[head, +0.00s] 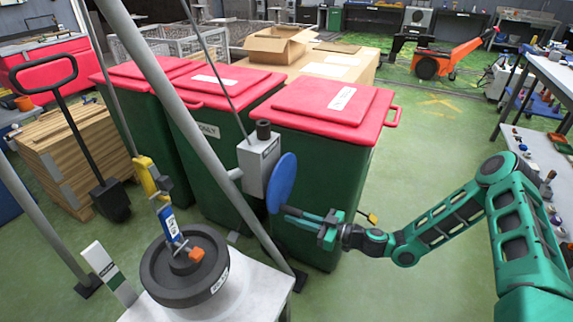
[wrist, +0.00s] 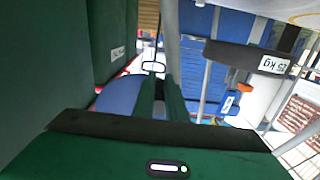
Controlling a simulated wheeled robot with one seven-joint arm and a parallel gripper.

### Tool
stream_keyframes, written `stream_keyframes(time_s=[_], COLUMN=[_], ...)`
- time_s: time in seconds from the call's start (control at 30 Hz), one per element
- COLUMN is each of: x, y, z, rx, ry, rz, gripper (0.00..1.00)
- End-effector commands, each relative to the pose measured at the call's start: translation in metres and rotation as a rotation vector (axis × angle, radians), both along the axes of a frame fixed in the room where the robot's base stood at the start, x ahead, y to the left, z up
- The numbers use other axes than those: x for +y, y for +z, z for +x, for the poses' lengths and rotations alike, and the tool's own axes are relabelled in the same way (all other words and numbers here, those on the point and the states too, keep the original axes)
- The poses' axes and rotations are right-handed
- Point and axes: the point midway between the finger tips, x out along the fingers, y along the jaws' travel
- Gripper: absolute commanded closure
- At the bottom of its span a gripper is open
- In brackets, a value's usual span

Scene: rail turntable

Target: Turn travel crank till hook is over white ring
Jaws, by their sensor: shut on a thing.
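The travel crank is a blue disc (head: 282,180) on a grey labelled box (head: 260,163) fixed to a sloping pole. It also shows in the wrist view (wrist: 120,96), left of my fingers. My gripper (head: 288,211) is shut at the disc's lower right edge, on what looks like its handle, largely hidden by the fingers. A yellow hoist block (head: 147,177) hangs at left, with a blue labelled piece (head: 171,226) below it. The hook is small near a dark 25 kg weight (head: 165,285) with an orange part (head: 196,254). I cannot make out the white ring clearly.
A white table (head: 260,290) stands under the weight. Green bins with red lids (head: 335,103) stand close behind the crank. Grey poles (head: 165,90) cross the left side. Green floor (head: 420,140) is open at right.

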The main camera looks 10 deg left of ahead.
Motion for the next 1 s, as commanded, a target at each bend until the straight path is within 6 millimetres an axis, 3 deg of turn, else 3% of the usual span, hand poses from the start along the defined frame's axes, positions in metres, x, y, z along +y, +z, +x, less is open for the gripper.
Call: stream_keyframes(time_s=[0.03,0.33,0.8,0.9,1.0], x=[-0.002,-0.001,-0.008,-0.006,-0.005], y=[0.026,0.027,0.023,0.023,0.021], z=[0.011,0.008,0.028,0.025,0.023], rx=[-0.024,-0.023,-0.025,-0.023,-0.02], ry=[-0.018,-0.01,-0.015,-0.009,-0.007], rz=[0.049,0.051,0.049,0.051,0.049], gripper=[1.0,1.0,1.0,0.71,0.53])
